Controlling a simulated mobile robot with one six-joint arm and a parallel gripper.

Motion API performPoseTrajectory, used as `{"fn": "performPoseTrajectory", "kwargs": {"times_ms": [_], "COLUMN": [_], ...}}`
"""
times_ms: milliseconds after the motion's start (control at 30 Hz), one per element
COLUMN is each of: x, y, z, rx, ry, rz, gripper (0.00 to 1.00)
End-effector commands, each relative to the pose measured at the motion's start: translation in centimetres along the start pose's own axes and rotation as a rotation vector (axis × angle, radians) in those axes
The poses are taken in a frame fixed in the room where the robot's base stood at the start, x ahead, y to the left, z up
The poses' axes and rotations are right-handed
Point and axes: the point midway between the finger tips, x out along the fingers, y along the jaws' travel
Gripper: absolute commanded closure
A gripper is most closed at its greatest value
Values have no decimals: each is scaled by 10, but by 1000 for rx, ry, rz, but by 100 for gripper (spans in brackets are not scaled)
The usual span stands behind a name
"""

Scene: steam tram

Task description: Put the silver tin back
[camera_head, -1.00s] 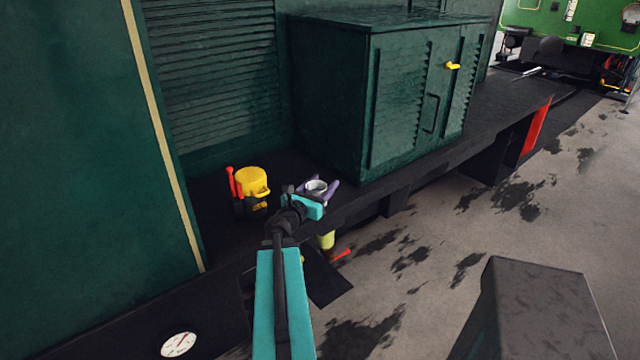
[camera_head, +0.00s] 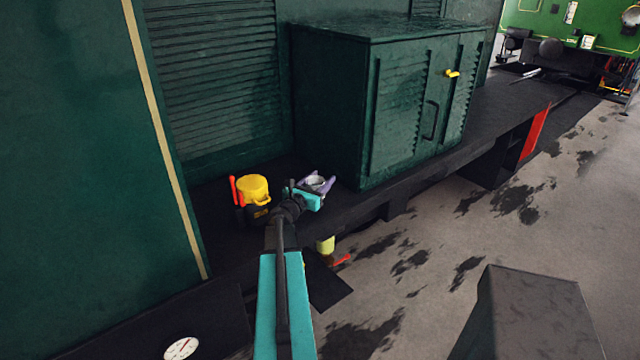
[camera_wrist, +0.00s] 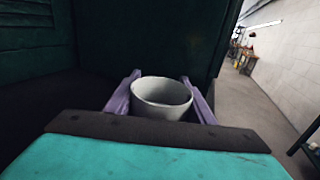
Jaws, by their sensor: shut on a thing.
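The silver tin (camera_head: 315,181) is a small open-topped, pale grey cup between the purple fingers of my gripper (camera_head: 317,183). In the wrist view the tin (camera_wrist: 162,95) stands upright, its rim up and its inside looking empty, with one finger of my gripper (camera_wrist: 160,100) at each side. My gripper is shut on the tin. It is over or on the dark ledge (camera_head: 350,205) by the front left corner of the green cabinet; I cannot tell whether the tin's base touches the ledge.
The green louvred cabinet (camera_head: 395,110) with a yellow latch (camera_head: 452,73) stands close behind the tin. A yellow lidded can (camera_head: 253,187) and a red-handled item (camera_head: 237,190) are to the left. A pale yellow object (camera_head: 326,245) shows below the ledge edge.

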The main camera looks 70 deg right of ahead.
Motion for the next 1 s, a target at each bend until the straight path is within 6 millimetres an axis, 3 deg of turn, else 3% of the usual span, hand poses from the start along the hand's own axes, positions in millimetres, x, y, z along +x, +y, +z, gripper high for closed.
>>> {"fn": "performPoseTrajectory", "kwargs": {"times_ms": [267, 733, 1000], "x": [18, 19, 19], "y": [12, 12, 12], "z": [-2, -4, -21], "rx": [0, 0, -3], "ry": [1, 1, 1], "rz": [-1, -1, -1], "gripper": [78, 78, 78]}}
